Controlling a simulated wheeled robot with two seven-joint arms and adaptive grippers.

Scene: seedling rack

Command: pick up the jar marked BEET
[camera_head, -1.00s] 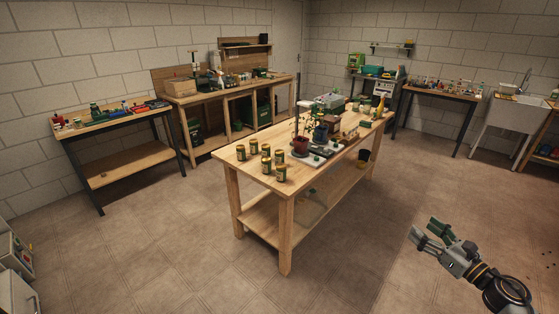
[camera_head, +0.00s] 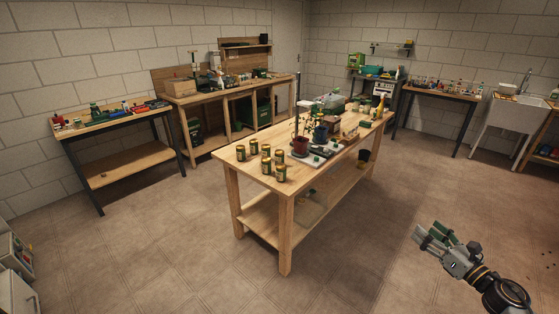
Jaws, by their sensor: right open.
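Several small jars with gold lids and dark labels stand upright in a group at the near left end of the wooden table (camera_head: 226,156). One jar (camera_head: 281,173) is nearest the front edge, and another jar (camera_head: 241,153) is at the group's left. The labels are too small to read, so I cannot tell which jar is marked BEET. My right gripper (camera_head: 428,235) is open and empty at the lower right, over the floor and well apart from the table. My left gripper is not in view.
A potted plant (camera_head: 301,147) stands on the table right of the jars, with boxes and other items behind it. A bench (camera_head: 100,125) stands at the left wall, and another workbench (camera_head: 215,95) at the back. The floor before the table is clear.

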